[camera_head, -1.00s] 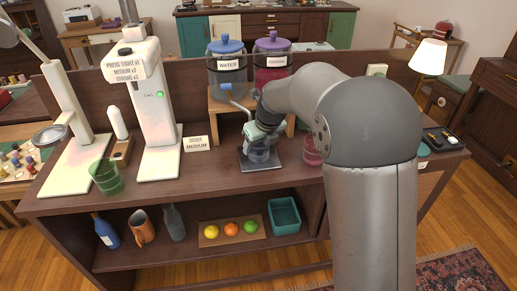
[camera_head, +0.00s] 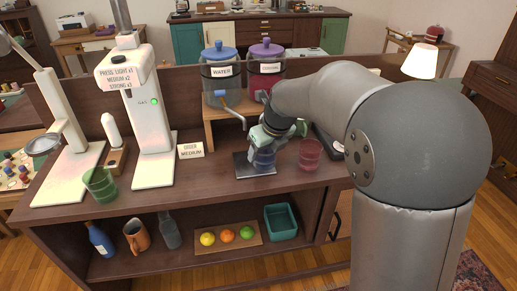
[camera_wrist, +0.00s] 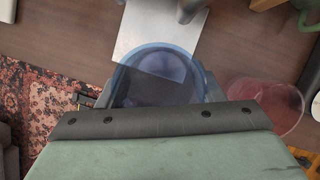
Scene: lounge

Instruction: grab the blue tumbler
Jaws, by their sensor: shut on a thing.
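The blue tumbler (camera_head: 264,160) is see-through and stands at the dark square mat (camera_head: 243,170) under the drink dispensers. My gripper (camera_head: 268,146) comes down on it from above and is shut on it. In the wrist view the tumbler (camera_wrist: 155,75) shows its round rim between my fingers, in front of the green gripper body. In the head view my gripper hides the tumbler's upper part. I cannot tell whether its base touches the mat.
A red tumbler (camera_head: 310,154) stands close on the right and also shows in the wrist view (camera_wrist: 266,103). The water dispenser (camera_head: 221,80) and purple-lidded dispenser (camera_head: 265,72) stand behind on a wooden stand. A green tumbler (camera_head: 101,185) and an order sign (camera_head: 191,151) are left.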

